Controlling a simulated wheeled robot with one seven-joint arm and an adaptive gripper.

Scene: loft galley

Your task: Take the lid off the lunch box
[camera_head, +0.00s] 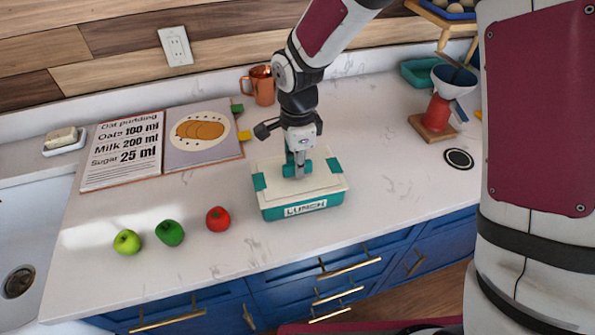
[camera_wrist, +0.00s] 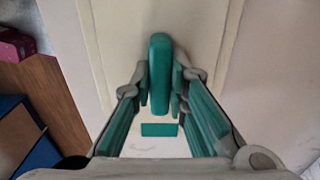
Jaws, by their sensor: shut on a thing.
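The lunch box (camera_head: 303,208) is teal with a white "LUNCH" label and stands on the worktop. Its cream lid (camera_head: 322,182) with teal side clips lies on the box, and I see no gap between them. My gripper (camera_head: 297,168) points straight down over the middle of the lid. In the wrist view my gripper (camera_wrist: 161,92) is shut on the lid's teal bar handle (camera_wrist: 160,60), with a finger on each side. The cream lid (camera_wrist: 115,40) fills most of that view's middle. The inside of the box is hidden.
A copper mug (camera_head: 262,86) stands behind my gripper. A dripper stand (camera_head: 433,125) is at right.

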